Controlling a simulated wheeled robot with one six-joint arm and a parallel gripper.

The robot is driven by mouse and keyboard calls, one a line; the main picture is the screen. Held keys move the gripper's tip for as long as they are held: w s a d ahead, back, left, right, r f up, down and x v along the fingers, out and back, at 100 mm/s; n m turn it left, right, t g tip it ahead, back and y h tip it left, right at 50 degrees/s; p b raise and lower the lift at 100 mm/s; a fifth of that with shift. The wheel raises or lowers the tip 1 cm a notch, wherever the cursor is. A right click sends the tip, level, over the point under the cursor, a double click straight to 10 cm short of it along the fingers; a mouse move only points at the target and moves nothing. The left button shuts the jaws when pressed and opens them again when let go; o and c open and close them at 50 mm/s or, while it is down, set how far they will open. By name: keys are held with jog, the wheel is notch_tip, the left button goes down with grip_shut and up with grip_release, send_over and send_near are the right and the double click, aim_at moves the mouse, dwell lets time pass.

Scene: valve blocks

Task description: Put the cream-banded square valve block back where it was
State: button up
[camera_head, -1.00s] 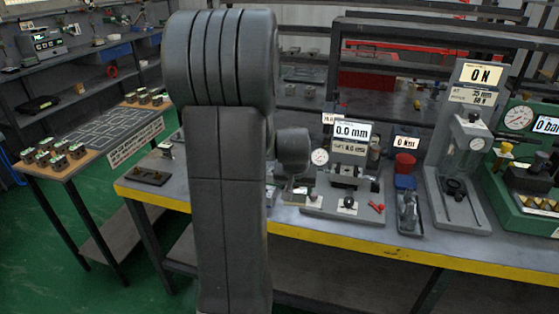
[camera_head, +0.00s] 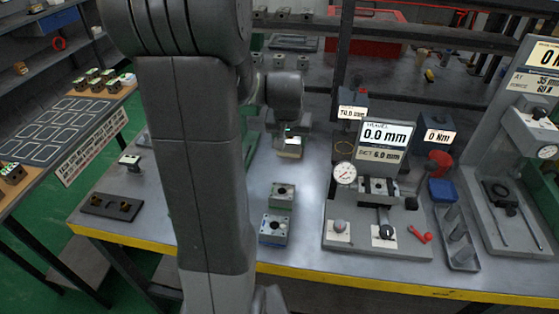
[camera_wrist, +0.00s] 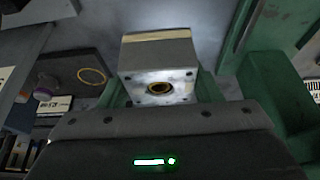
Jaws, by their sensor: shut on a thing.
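The cream-banded square valve block (camera_wrist: 157,75) is in my gripper in the wrist view. It is a grey block with a cream band along its far edge and a round, brass-ringed bore facing the camera. My gripper (camera_wrist: 160,95) is shut on it, with green fingers at either side. In the head view, my gripper (camera_head: 289,137) is over the back of the grey bench, partly hidden by my arm, and the block (camera_head: 289,150) shows below it. I cannot tell whether the block touches the bench.
Two square blocks, one green-banded (camera_head: 281,195) and one blue-banded (camera_head: 274,229), stand on the bench in front of my gripper. A travel gauge (camera_head: 372,215) stands to their right. A dark plate (camera_head: 109,206) lies at the left. A side table with a marked grid (camera_head: 55,130) holds several blocks.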

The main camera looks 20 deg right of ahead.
aim_at(287, 151)
jog(key=shift+w+f, duration=0.2)
jog(key=shift+w, duration=0.05)
notch_tip(287, 151, down, 9)
jog(key=shift+f, duration=0.2)
jog(key=shift+f+b, duration=0.15)
jog(key=shift+b, duration=0.25)
jog(key=o, duration=1.3)
jog(key=shift+r, duration=0.3)
jog(key=p+v, duration=0.1)
jog(key=v, duration=1)
jog(key=shift+s+a+r, duration=0.15)
jog(key=shift+s+r, duration=0.05)
jog(key=shift+r, duration=0.1)
jog(key=shift+o, duration=0.2)
